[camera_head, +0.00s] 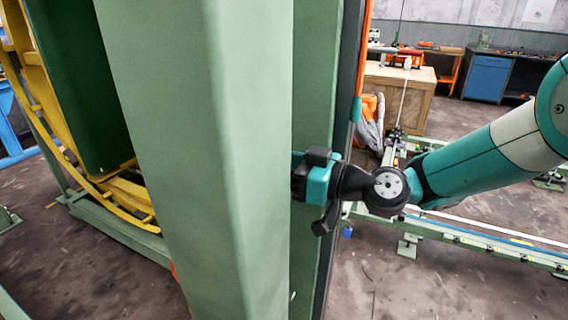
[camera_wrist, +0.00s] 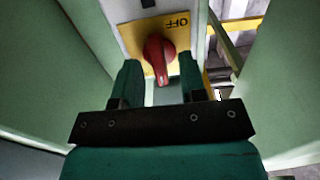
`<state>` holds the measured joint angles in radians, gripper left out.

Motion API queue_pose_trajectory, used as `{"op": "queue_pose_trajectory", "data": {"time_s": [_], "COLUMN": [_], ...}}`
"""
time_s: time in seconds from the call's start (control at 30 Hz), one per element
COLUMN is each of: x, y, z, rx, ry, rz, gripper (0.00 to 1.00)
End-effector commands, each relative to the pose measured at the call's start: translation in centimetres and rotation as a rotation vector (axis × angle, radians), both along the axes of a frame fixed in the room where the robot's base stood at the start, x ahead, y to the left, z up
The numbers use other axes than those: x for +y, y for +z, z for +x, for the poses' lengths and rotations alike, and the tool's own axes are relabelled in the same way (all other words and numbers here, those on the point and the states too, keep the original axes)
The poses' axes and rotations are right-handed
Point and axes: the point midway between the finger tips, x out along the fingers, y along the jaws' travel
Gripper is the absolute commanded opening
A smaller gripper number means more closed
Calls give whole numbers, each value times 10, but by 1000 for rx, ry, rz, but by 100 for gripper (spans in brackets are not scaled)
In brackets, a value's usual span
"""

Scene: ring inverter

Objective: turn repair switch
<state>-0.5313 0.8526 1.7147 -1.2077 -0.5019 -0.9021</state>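The repair switch is a red rotary knob (camera_wrist: 158,55) on a yellow plate (camera_wrist: 130,35), seen in the wrist view. The plate reads OFF, upside down in that view, to the right of the knob. The knob's handle points down toward my gripper (camera_wrist: 160,88). My gripper's two fingers are apart, one on each side of the knob's lower end. I cannot tell if they touch it. In the head view my gripper (camera_head: 300,175) is beside the green column, its fingertips hidden behind the column's edge, and the switch is hidden there.
A large green column (camera_head: 185,140) fills the middle of the head view, with a narrower green post (camera_head: 315,90) beside my gripper. A yellow curved ring (camera_head: 45,110) stands at left. Green floor rails (camera_head: 480,240) run at right. A workbench (camera_head: 400,90) stands farther back.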

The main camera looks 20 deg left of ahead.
Motion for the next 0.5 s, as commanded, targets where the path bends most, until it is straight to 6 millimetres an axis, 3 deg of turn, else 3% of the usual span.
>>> {"op": "queue_pose_trajectory", "data": {"time_s": [0.13,0.3,0.5], "x": [0,0,-1], "y": [0,0,0], "z": [0,0,0], "rx": [0,0,-3], "ry": [0,0,0], "rz": [0,0,0], "gripper": [38,0,0]}}
